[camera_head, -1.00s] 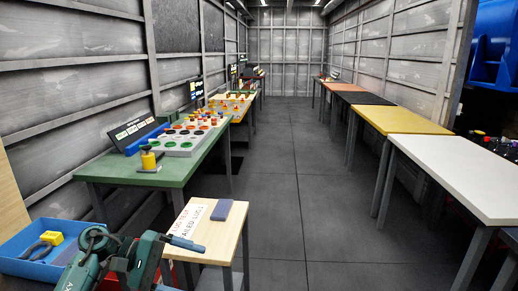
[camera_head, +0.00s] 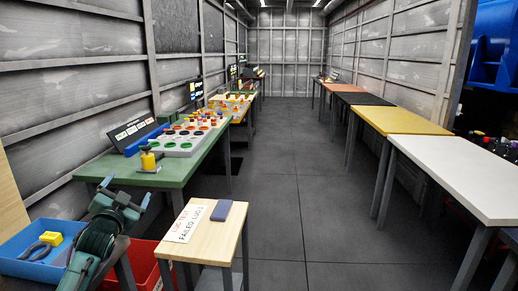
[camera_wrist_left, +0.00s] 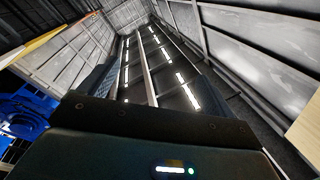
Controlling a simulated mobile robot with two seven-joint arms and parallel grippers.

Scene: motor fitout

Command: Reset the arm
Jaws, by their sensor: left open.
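My left arm, dark green, rises from the lower left of the head view and is folded upward. My left gripper (camera_head: 126,193) is at its upper end, in front of the green table (camera_head: 172,180). In the left wrist view the two dark fingers of the left gripper (camera_wrist_left: 155,80) stand apart with nothing between them, and they point up toward the ceiling lights. My right gripper is in neither view.
A small wooden table (camera_head: 212,243) with a printed sheet and a dark blue block stands right of my arm. A blue bin (camera_head: 25,262) and a red bin (camera_head: 148,266) are near the arm. The white table (camera_head: 462,182) is at right. The aisle floor between is clear.

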